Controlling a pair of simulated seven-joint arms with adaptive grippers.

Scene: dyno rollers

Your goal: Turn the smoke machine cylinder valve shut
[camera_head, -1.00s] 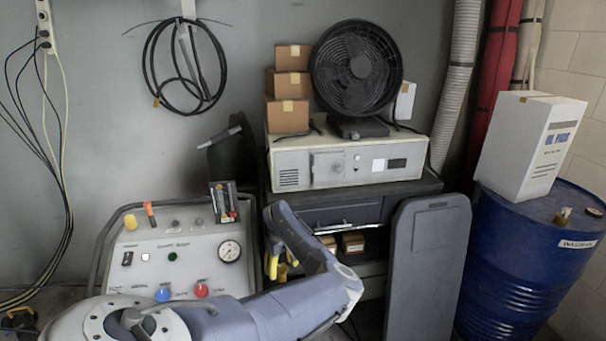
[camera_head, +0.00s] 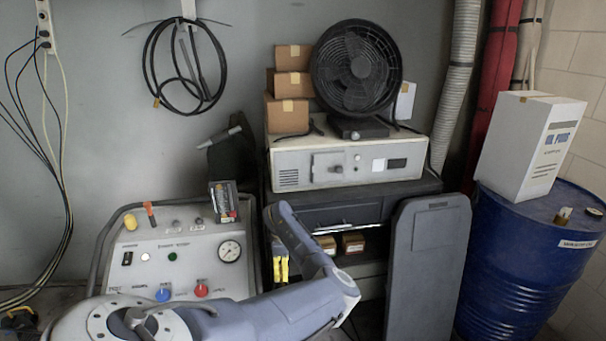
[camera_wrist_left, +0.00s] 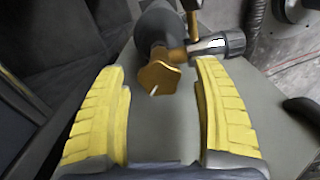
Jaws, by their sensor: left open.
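In the left wrist view a brass valve knob (camera_wrist_left: 157,76) with a pale pin at its middle sits on the end of a dark grey rounded body (camera_wrist_left: 158,28). A brass fitting with a dark connector (camera_wrist_left: 222,43) stands beside it. My left gripper (camera_wrist_left: 162,66) is open, with one ribbed yellow finger on each side of the knob. Gaps show between the fingers and the knob, and no grip on it is visible. In the head view my left gripper (camera_head: 281,268) is low beside the control panel, partly hidden by my arm. I cannot make out the valve there.
The control panel (camera_head: 185,255) with gauge and knobs stands at left. A cabinet (camera_head: 370,205) carries a white unit (camera_head: 348,162), a fan (camera_head: 356,68) and boxes (camera_head: 289,113). A grey board (camera_head: 428,265) leans in front. A blue drum (camera_head: 515,270) stands at right.

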